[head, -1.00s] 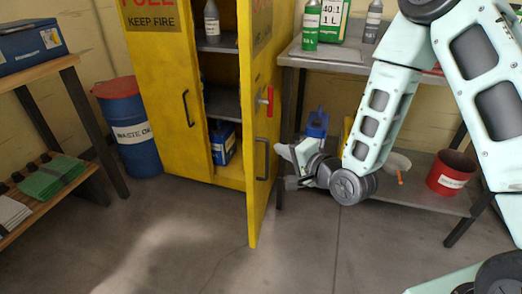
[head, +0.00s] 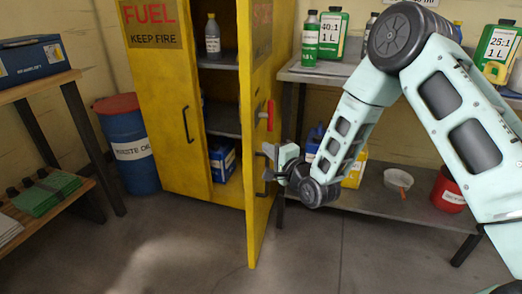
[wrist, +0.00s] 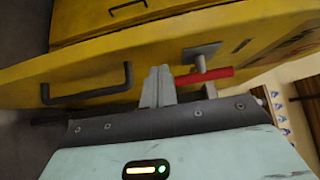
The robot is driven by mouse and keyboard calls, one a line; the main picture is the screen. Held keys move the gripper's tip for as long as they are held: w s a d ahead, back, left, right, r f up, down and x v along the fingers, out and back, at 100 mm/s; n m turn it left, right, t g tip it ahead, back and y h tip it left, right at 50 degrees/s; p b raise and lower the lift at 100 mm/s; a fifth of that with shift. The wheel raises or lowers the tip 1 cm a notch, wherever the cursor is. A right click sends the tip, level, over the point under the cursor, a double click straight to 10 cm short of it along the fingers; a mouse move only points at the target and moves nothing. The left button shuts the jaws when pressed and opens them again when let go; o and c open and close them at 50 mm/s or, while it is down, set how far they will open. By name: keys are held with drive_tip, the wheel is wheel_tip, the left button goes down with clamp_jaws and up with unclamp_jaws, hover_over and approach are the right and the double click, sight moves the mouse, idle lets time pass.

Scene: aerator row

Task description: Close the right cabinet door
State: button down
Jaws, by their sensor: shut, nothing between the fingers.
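The yellow fuel cabinet stands in the middle of the head view. Its right door (head: 259,203) is swung open toward me, seen nearly edge-on. Its left door (head: 170,125) is shut. The right door bears a black bar handle (wrist: 90,92) and a red lever (head: 270,114); the lever also shows in the wrist view (wrist: 204,76). My gripper (head: 268,157) is at the outer face of the right door, between the handle and the lever. In the wrist view its fingers are shut and empty, close against the door; I cannot tell whether they touch it.
A metal bench (head: 408,200) stands right of the door, with bottles on top and a red bucket (head: 448,190) on its lower shelf. A blue waste oil drum (head: 134,157) and a wooden rack (head: 70,130) stand at left. The floor before the cabinet is clear.

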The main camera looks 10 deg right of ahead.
drive_tip(key=shift+w+a, duration=0.25)
drive_tip(key=shift+a, duration=0.35)
drive_tip(key=shift+w+a, duration=0.25)
drive_tip(key=shift+a, duration=0.3)
